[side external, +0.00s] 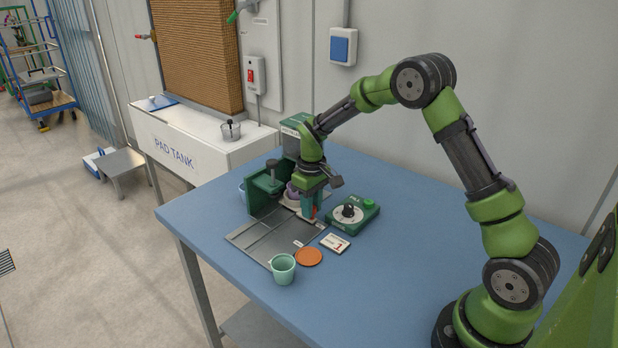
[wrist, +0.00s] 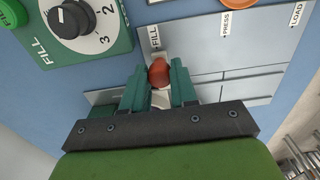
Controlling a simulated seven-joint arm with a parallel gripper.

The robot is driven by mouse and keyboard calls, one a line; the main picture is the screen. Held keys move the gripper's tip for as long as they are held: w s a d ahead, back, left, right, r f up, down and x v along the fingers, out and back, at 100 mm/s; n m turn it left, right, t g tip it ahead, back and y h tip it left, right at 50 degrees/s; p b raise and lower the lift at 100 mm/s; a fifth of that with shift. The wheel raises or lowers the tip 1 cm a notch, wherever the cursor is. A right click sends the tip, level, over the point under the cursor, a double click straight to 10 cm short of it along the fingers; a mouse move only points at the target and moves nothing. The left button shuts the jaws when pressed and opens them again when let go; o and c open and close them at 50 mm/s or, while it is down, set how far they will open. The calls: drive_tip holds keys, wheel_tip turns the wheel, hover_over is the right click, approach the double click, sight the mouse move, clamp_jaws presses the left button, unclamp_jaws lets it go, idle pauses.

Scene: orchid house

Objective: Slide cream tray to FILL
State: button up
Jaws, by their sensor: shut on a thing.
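The cream tray (side external: 291,203) is partly hidden behind my gripper in the side view, beside the green press, with a purplish item on it. In the wrist view a red-brown knob (wrist: 159,73) sits between my fingertips, with a small cream part (wrist: 162,98) below it. My gripper (side external: 311,212) is low over the grey track plate (side external: 270,240) and shut on the knob. In the wrist view my gripper (wrist: 161,82) is just below the FILL label (wrist: 155,37). The PRESS label (wrist: 226,24) and LOAD label (wrist: 297,14) are farther right.
A green dial box (side external: 352,214) stands right of the plate. A numbered card (side external: 335,243), an orange disc (side external: 309,257) and a mint cup (side external: 284,269) are near the plate's front. The green press (side external: 263,190) stands close on the left. The blue table is clear at right.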

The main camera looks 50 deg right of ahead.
drive_tip(key=o, duration=0.7)
drive_tip(key=shift+r, duration=0.1)
drive_tip(key=shift+r, duration=3.4)
drive_tip(key=shift+s+a+f+m, duration=0.2)
drive_tip(key=shift+s+f+m, duration=0.3)
drive_tip(key=s+a+r+m+t, duration=0.1)
drive_tip(key=s+a+r+t, duration=0.1)
drive_tip(key=s+r, duration=0.3)
drive_tip(key=s+a+r+m+t+y, duration=0.1)
drive_tip(key=s+a+r+t, duration=0.1)
drive_tip(key=s+a+r, duration=0.3)
drive_tip(key=s+a+r+m+t+y, duration=0.1)
drive_tip(key=s+a+r+t, duration=0.2)
drive_tip(key=s, duration=0.9)
drive_tip(key=shift+s+a+r, duration=0.1)
drive_tip(key=shift+a+r, duration=0.2)
drive_tip(key=shift+r, duration=0.3)
drive_tip(key=shift+a+r, duration=0.3)
drive_tip(key=shift+r, duration=0.25)
